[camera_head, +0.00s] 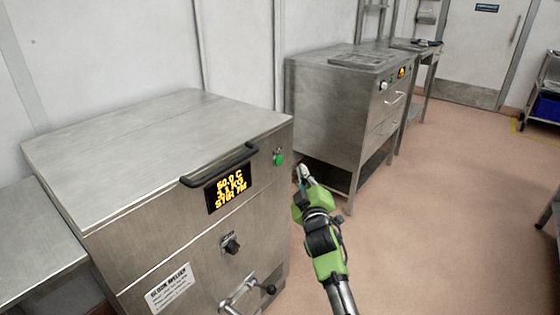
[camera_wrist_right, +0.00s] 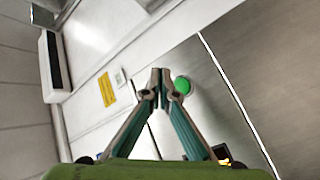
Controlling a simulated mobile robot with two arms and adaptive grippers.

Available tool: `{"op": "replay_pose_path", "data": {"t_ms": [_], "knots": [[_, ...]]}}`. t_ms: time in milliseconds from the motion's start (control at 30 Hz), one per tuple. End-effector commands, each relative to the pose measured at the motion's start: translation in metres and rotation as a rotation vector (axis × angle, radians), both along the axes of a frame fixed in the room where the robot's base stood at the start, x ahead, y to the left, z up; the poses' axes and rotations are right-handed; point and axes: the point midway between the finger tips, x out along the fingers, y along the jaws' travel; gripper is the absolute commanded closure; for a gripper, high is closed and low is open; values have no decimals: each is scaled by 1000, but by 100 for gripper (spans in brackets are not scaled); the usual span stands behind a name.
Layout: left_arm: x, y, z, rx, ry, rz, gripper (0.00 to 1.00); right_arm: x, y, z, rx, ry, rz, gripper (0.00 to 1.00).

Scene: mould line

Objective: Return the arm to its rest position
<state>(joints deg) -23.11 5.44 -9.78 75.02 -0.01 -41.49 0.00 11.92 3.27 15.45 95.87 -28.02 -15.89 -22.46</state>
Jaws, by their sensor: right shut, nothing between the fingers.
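My right gripper (camera_head: 302,172) is shut and empty, in the air in front of the right front edge of the steel machine (camera_head: 150,150). Its green arm comes up from the lower right in the head view. In the right wrist view its two fingers (camera_wrist_right: 161,75) meet at the tips, with a green button (camera_wrist_right: 182,85) behind them. The same green button (camera_head: 279,159) shows in the head view on the machine's front, a little left of the gripper. I cannot tell the exact gap between fingertips and button. My left gripper is not in view.
The machine's front has a black handle (camera_head: 218,166), a lit display (camera_head: 228,190), a black knob (camera_head: 230,244) and a metal lever (camera_head: 240,291). A second steel machine (camera_head: 335,100) stands behind. A steel table (camera_head: 30,240) is at left.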

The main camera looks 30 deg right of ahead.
Motion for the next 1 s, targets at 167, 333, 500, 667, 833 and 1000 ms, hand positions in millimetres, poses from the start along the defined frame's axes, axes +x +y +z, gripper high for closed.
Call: {"op": "replay_pose_path", "data": {"t_ms": [167, 333, 500, 667, 833, 1000], "knots": [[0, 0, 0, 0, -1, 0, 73, 0, 0, 0, 0, 0, 0, 100], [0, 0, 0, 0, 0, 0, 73, 0, 0, 0, 0, 0, 0, 100], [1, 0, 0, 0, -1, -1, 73, 0, 0, 0, 0, 0, 0, 100], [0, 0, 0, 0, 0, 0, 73, 0, 0, 0, 1, 1, 0, 100], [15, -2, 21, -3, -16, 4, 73, -17, 9, -25, 68, 64, -1, 100], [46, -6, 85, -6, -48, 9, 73, -76, 45, -95, 270, 258, -2, 100]]}}
